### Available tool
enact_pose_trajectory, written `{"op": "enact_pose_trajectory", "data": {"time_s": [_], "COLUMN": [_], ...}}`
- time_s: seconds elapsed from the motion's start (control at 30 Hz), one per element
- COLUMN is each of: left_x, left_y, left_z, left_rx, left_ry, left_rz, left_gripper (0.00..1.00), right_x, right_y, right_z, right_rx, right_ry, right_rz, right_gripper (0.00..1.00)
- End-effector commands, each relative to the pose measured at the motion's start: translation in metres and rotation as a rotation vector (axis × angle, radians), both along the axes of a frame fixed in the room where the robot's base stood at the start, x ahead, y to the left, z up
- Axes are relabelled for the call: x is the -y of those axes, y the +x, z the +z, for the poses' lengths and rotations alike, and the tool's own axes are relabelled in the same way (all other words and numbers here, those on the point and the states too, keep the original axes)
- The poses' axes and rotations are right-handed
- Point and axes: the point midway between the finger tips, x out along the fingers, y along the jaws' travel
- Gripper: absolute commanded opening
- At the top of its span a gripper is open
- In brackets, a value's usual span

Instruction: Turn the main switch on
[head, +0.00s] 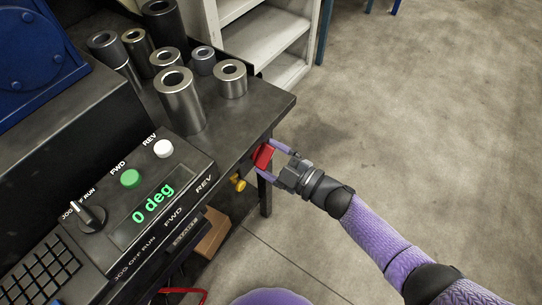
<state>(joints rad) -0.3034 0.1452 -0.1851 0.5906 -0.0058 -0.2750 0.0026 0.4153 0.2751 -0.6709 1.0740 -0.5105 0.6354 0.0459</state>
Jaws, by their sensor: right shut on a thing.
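A red switch handle (263,154) shows at the front edge of the dark bench, near its right corner. I take it to be the main switch. My right gripper (266,158) reaches it from the right, with one purple finger on each side, and is shut on it. The fingers and the bench edge partly hide the switch body, and I cannot read any on or off marking. My left gripper is not in view.
A control panel (120,238) reads "0 deg" and has a green button (130,178), a white button (163,148) and a black selector knob (88,215). Several metal cylinders (181,100) stand on the bench. A yellow part (238,183) sits below the bench edge. The floor at right is clear.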

Motion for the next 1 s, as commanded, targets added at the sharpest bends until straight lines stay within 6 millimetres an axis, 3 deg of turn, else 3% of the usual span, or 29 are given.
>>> {"op": "enact_pose_trajectory", "data": {"time_s": [0.33,0.37,0.43,0.7,1.0], "left_x": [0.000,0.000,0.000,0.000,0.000], "left_y": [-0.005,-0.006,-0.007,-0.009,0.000], "left_z": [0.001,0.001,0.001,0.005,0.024], "left_rx": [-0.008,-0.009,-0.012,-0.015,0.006], "left_ry": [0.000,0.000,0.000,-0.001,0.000], "left_rz": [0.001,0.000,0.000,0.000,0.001], "left_gripper": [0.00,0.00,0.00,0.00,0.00], "right_x": [0.000,0.000,0.000,0.006,0.063], "right_y": [0.000,0.000,0.000,-0.004,-0.046], "right_z": [-0.001,-0.001,-0.001,0.000,0.002], "right_rx": [-0.005,-0.005,-0.005,-0.004,-0.004], "right_ry": [0.001,0.001,0.001,0.000,-0.002], "right_rz": [-0.001,-0.001,-0.001,-0.001,-0.002], "right_gripper": [0.24,0.89,1.00,1.00,1.00]}}
